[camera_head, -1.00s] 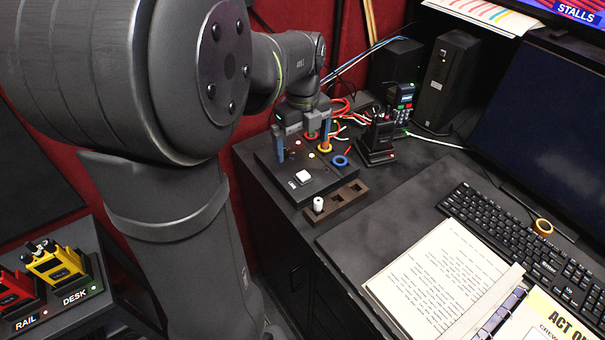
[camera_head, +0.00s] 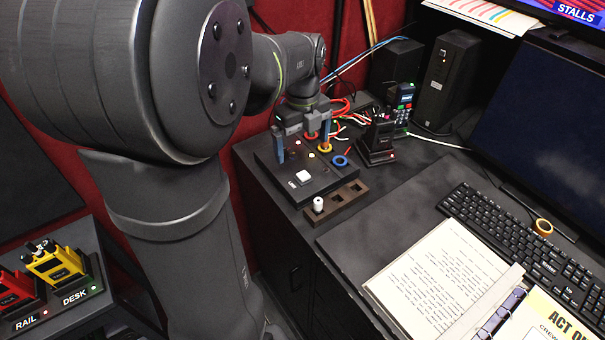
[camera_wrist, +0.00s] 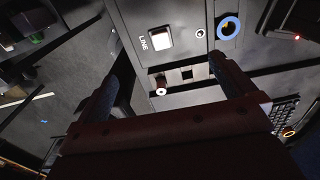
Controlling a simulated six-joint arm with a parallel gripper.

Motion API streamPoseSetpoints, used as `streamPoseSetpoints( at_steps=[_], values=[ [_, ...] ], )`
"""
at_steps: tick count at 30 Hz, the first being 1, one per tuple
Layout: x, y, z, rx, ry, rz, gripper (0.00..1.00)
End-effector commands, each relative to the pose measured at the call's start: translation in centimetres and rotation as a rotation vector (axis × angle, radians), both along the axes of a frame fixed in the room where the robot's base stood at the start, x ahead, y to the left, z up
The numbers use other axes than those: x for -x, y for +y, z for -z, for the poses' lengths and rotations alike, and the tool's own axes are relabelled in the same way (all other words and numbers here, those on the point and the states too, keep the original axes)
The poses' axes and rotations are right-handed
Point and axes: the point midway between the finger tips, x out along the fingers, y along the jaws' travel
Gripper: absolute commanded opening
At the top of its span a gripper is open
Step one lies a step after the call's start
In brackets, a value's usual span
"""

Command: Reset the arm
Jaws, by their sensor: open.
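My gripper (camera_head: 302,145) is open and empty, above the dark cue box (camera_head: 318,183) on the desk. In the wrist view my gripper's two fingers (camera_wrist: 172,78) stand wide apart. The box carries a lit white square button (camera_head: 303,176), which also shows in the wrist view (camera_wrist: 160,38) beside the word LINE. A small white cylinder (camera_head: 318,204) stands in the dark slotted tray (camera_head: 346,197) in front of the box.
A black radio in a stand (camera_head: 377,140) and a keypad handset (camera_head: 403,98) stand behind the box. An open binder (camera_head: 440,280) and a keyboard (camera_head: 520,245) lie to the right. Bare desk (camera_head: 390,205) lies between.

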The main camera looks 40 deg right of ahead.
Motion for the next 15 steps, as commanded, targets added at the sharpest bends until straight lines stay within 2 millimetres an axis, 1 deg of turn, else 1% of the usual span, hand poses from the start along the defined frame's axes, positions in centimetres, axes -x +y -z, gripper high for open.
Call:
streamPoseSetpoints(
  at_steps=[9,12,15],
  values=[
    [0.0,0.0,-6.1,0.002,-0.002,0.0,1.0],
    [0.0,0.0,-7.6,0.002,-0.002,0.0,1.0],
    [0.0,0.0,-8.6,0.002,-0.001,0.0,1.0]
  ],
)
